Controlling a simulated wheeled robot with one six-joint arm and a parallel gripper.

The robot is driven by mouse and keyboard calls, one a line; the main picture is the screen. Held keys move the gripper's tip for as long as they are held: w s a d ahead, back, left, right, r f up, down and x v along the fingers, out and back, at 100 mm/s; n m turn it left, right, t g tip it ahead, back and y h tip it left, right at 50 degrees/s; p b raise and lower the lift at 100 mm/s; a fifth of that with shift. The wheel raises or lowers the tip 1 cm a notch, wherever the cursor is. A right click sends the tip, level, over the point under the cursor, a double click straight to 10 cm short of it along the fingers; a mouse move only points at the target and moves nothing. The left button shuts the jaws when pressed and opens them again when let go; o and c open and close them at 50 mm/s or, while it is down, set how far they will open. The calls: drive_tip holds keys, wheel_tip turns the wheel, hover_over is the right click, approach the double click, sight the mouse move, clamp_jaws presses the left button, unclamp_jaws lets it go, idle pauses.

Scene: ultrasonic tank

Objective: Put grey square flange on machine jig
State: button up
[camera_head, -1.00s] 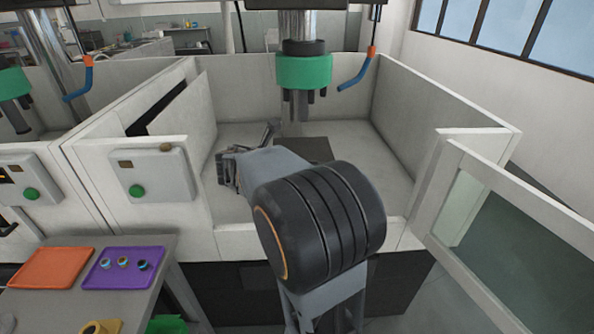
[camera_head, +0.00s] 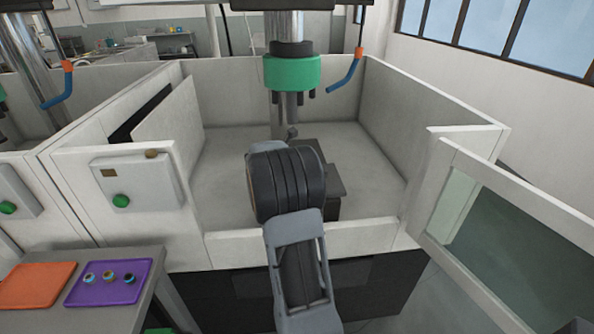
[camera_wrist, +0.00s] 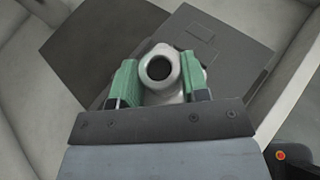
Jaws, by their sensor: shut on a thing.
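The grey flange (camera_wrist: 162,90), with a round dark hole in its collar, is held between the green fingers of my gripper (camera_wrist: 160,70) in the wrist view. The machine jig (camera_wrist: 196,38) appears as a dark grey plate with square outlines, below and beyond the flange. I cannot tell whether flange and jig touch. In the head view the dark jig (camera_head: 331,180) shows inside the machine, partly hidden by my arm. My gripper and the flange are hidden behind my arm there.
A machine spindle with a green collar (camera_head: 292,73) hangs above the jig, with a blue hose (camera_head: 346,75) beside it. White enclosure walls (camera_head: 420,110) surround the work area. An open door (camera_head: 520,225) stands at right. A purple tray (camera_head: 108,294) holds small rings at lower left.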

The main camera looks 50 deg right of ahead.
drive_tip(key=f, duration=0.3)
drive_tip(key=shift+w+d+f, duration=0.1)
drive_tip(key=shift+w+d, duration=0.05)
drive_tip(key=shift+d, duration=0.25)
drive_tip(key=shift+f, duration=0.4)
drive_tip(key=shift+b, duration=0.3)
drive_tip(key=shift+f, duration=0.25)
drive_tip(key=o, duration=1.1)
drive_tip(key=shift+c, duration=0.2)
drive_tip(key=shift+r, duration=0.1)
